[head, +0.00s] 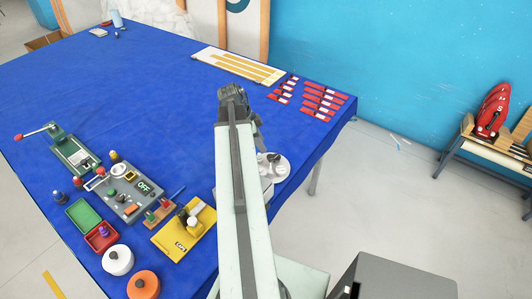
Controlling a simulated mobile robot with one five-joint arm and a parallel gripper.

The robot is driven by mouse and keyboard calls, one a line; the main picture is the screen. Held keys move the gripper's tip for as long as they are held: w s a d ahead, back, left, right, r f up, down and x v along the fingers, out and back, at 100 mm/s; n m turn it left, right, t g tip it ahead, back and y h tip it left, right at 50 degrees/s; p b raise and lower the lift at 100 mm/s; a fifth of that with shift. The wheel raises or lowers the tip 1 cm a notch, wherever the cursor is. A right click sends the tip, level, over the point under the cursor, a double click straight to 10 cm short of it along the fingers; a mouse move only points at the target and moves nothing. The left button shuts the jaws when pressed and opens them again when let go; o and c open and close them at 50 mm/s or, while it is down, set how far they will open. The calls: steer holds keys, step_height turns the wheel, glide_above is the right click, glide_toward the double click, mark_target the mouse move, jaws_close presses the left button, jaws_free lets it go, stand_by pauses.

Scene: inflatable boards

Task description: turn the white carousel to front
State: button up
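A white, round, turntable-like piece (277,168) stands on the blue table just right of my arm. It looks like the white carousel, with small grey parts on top. My arm hides its left part, and I cannot tell which way it faces. My gripper (232,92) is at the far end of my arm, over the blue cloth, beyond the carousel and apart from it. It is small and dark here, and I cannot tell whether its fingers are open or shut.
Left of my arm are a yellow board (172,240), a grey switch panel (125,195), a green crank device (72,155), a white disc (118,262) and an orange disc (143,286). Red strips (322,100) lie near the right edge.

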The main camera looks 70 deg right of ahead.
mark_target(270, 156)
steer(key=shift+o, duration=0.4)
steer(key=shift+w, duration=0.1)
steer(key=b+x, duration=0.7)
steer(key=x, duration=0.1)
steer(key=shift+r, duration=0.1)
jaws_close()
stand_by(0.9)
